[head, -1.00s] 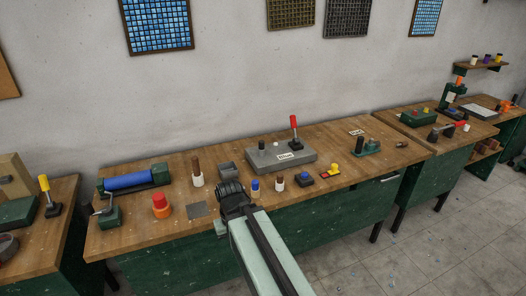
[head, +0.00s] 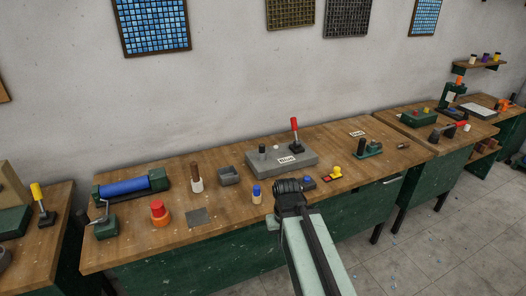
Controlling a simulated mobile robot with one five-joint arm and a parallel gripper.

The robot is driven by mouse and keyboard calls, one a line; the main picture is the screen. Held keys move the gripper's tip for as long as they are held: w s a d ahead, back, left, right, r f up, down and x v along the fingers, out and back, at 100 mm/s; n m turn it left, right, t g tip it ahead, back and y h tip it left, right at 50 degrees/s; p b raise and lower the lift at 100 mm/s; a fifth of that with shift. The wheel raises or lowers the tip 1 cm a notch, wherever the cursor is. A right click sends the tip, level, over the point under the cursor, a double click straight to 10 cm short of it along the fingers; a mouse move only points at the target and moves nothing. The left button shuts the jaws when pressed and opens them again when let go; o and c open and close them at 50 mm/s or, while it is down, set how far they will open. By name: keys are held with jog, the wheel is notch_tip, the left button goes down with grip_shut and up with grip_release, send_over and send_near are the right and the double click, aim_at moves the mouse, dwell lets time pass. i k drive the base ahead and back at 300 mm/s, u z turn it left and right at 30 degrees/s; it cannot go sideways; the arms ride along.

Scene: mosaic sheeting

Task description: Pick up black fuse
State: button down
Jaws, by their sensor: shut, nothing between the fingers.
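My gripper (head: 290,186) is over the front middle of the long wooden bench, shut with nothing held. No object is plainly marked as the black fuse. A black upright cylinder (head: 361,147) stands on a small green base (head: 370,155) at the bench's right, well right of and beyond my gripper. A short dark peg (head: 262,149) stands on the grey box behind my gripper. I cannot tell which, if either, is the fuse. The small dark-topped white piece is now hidden behind my gripper.
A grey box (head: 283,166) with a red lever (head: 294,130) stands behind my gripper. A blue-topped piece (head: 256,194) is just left, a yellow knob (head: 336,171) to the right. A blue roller (head: 126,187) and red-orange piece (head: 159,214) stand farther left.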

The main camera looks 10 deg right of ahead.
aim_at(261, 146)
jog(key=i, duration=1)
jog(key=k, duration=0.35)
jog(key=u, duration=2.55)
jog(key=k, duration=0.8)
jog(key=z, duration=0.4)
jog(key=i, duration=0.7)
